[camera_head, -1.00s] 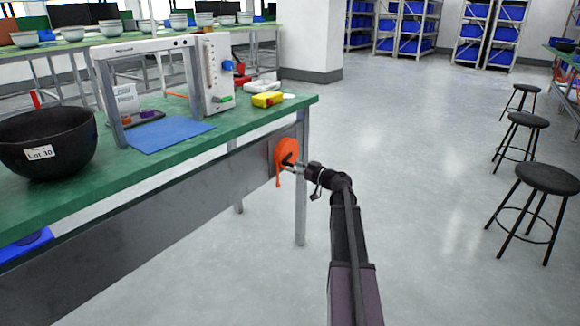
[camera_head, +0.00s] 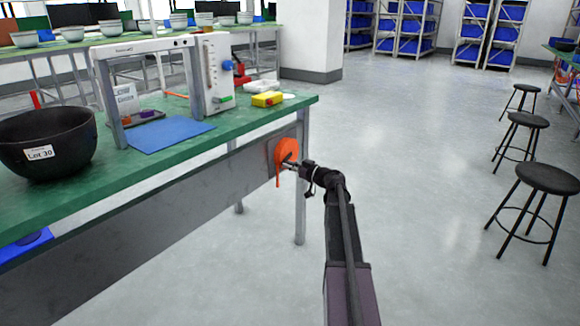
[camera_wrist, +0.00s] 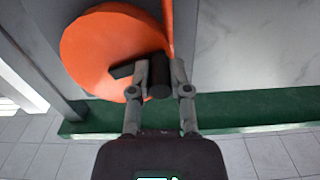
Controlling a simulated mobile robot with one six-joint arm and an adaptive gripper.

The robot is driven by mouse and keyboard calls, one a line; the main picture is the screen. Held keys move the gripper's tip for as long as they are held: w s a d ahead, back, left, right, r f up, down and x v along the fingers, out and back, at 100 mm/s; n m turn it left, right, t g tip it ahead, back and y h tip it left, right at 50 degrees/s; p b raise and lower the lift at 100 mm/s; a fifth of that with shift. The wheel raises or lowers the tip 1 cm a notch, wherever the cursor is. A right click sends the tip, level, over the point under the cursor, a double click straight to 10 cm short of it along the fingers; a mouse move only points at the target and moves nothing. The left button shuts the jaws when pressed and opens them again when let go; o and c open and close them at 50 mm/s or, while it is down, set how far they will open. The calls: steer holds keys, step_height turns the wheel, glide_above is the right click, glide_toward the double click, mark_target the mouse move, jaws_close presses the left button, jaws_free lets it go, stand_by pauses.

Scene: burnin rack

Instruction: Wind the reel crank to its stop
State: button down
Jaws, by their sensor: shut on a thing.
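The orange reel (camera_head: 286,152) is mounted on the grey side panel under the green bench top, near its right end. In the wrist view the reel (camera_wrist: 112,45) is a round orange disc, with a dark crank (camera_wrist: 127,70) ending in a black cylindrical handle (camera_wrist: 159,77). My gripper (camera_wrist: 159,88) is shut on that handle, one finger on each side. In the head view my gripper (camera_head: 293,164) reaches the reel from the right and hides part of the crank. An orange strip hangs down from the reel.
The green bench (camera_head: 180,152) carries a black bowl (camera_head: 48,142) labelled Lot 30, a blue mat (camera_head: 170,134), a white frame and a yellow box (camera_head: 267,99). Black stools (camera_head: 545,180) stand at the right. The floor between bench and stools is clear.

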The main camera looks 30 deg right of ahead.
mark_target(295, 143)
steer(key=shift+r, duration=0.15)
